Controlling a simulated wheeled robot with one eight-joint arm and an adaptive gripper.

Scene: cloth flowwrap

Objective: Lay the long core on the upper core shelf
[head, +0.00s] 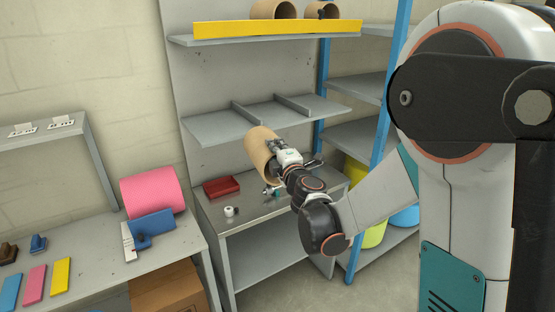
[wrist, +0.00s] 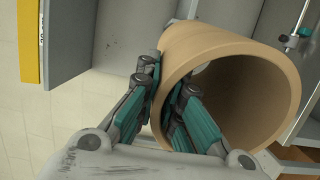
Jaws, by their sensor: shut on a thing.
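A brown, hollow cardboard core (head: 259,147) is held above the grey bench, in front of and below the middle shelf. My gripper (head: 277,157) is shut on its wall at the near open end. In the wrist view the core (wrist: 285,85) shows its round opening, with one finger of my gripper (wrist: 169,85) inside and the other outside the wall. Its far end is hidden. The top shelf (head: 215,41) has a yellow front lip (head: 280,28) and bears two shorter-looking brown cores (head: 272,10). The middle shelf (head: 215,126) is empty, with upright dividers.
The bench (head: 245,231) below bears a red tray (head: 221,187) and a small white roll (head: 230,211). A blue rack post (head: 372,180) stands right of my gripper. A pink roll (head: 152,190) lies on the left table.

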